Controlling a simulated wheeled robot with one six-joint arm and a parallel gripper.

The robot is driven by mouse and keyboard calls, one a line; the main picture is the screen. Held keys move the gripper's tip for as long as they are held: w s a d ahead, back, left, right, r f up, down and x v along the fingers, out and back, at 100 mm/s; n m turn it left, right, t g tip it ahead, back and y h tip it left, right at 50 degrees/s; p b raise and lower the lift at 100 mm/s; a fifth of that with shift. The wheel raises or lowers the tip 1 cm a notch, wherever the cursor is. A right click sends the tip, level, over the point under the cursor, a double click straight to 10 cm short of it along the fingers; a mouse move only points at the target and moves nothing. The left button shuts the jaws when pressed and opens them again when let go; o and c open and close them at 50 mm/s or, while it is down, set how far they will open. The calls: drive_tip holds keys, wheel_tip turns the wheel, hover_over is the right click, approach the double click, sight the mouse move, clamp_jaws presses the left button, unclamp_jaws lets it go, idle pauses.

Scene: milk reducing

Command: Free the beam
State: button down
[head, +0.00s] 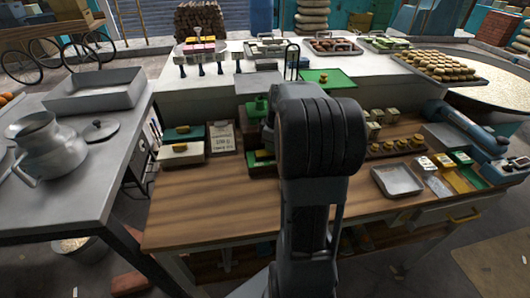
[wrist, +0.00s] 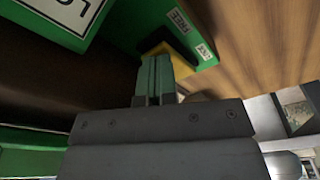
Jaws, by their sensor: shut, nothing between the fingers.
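In the wrist view my gripper (wrist: 154,72) is shut, with its two greenish fingers together and nothing between them. The fingertips are right by a yellow piece (wrist: 175,57) beside a green block (wrist: 185,30). I cannot tell whether they touch it. The block bears a white label that seems to read "FREE". A large white label on green, starting "LO" (wrist: 68,12), is cut off at the upper left. In the head view a green device (head: 257,108) stands on the wooden bench, partly behind my arm. I cannot make out the beam, and my arm hides the gripper there.
The wooden bench (head: 210,205) is clear at its front left. A written card (head: 222,138) and two boxes stand left of the device. A metal tray (head: 397,180), small blocks and a blue-grey machine (head: 468,128) are to the right. A metal jug (head: 45,148) stands on the left table.

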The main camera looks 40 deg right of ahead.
drive_tip(key=shift+f, duration=0.2)
drive_tip(key=shift+r, duration=0.1)
drive_tip(key=shift+r+p, duration=2.6)
drive_tip(key=shift+r, duration=0.9)
